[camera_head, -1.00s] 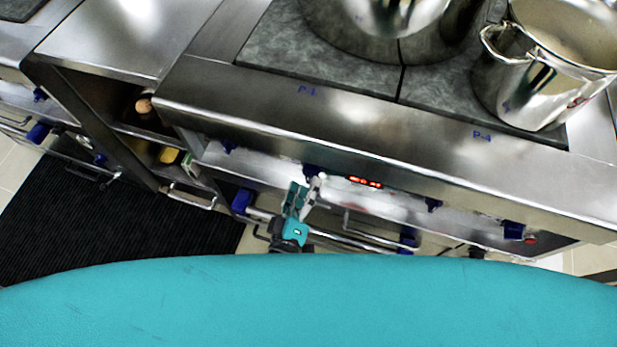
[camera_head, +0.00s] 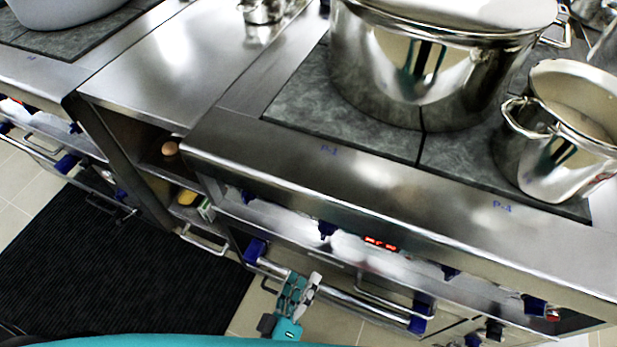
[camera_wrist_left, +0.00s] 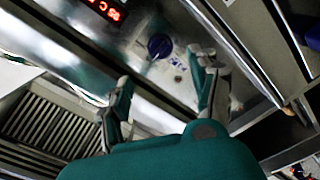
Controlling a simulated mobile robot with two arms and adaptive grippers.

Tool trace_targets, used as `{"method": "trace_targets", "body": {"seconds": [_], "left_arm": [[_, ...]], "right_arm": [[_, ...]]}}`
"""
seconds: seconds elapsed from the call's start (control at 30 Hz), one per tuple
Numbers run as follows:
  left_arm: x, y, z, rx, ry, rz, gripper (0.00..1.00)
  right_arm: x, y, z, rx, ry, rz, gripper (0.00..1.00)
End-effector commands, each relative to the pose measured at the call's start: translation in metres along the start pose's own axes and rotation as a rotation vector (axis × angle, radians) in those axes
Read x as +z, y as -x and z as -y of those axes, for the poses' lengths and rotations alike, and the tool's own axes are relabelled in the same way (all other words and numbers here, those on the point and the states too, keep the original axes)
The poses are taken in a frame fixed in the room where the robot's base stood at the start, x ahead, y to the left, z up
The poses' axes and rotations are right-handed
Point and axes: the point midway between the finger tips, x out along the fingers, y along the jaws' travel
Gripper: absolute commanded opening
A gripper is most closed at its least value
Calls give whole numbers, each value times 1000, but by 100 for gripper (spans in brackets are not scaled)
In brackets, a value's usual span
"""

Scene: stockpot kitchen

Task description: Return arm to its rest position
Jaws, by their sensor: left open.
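My left gripper (camera_head: 300,291) is low in front of the stove front in the head view, near the oven handle bar. In the left wrist view my left gripper (camera_wrist_left: 165,85) has its two fingers spread apart with nothing between them. Beyond the fingers there are a blue knob (camera_wrist_left: 159,46) and a red digital display (camera_wrist_left: 101,10) on the steel panel. I cannot tell whether a finger touches the front. My right gripper is in neither view.
A large lidded stockpot (camera_head: 400,75) and a smaller open pot (camera_head: 530,165) stand on the stove. An oven handle bar (camera_head: 340,296) and blue knobs (camera_head: 327,229) jut from the front. A black mat (camera_head: 120,262) covers the floor at left.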

Motion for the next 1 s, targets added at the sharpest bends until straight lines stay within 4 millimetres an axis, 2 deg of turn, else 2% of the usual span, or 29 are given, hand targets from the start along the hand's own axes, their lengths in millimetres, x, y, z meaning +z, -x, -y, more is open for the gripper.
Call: {"method": "trace_targets", "body": {"seconds": [0.17,0.27,0.37,0.47,0.5,0.57,0.6,0.67,0.73,0.83,0.9,1.0], "left_arm": [[0,0,1,-2,-3,2,62],[8,0,15,-27,-47,40,62],[27,4,53,-95,-157,140,62],[50,20,115,-207,-312,300,62],[58,30,142,-258,-376,374,62],[68,50,182,-337,-461,488,62],[73,67,208,-390,-512,565,62],[79,95,244,-471,-578,685,62],[83,132,280,-558,-639,826,62],[85,185,315,-665,-692,1012,62],[86,217,330,-719,-712,1121,62],[86,251,341,-769,-722,1232,62]], "right_arm": [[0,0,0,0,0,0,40],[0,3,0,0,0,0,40],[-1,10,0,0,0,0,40],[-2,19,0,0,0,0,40],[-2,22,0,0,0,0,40],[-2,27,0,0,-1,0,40],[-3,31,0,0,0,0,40],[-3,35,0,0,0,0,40],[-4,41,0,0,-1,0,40],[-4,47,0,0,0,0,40],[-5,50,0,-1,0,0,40],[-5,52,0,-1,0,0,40]]}}
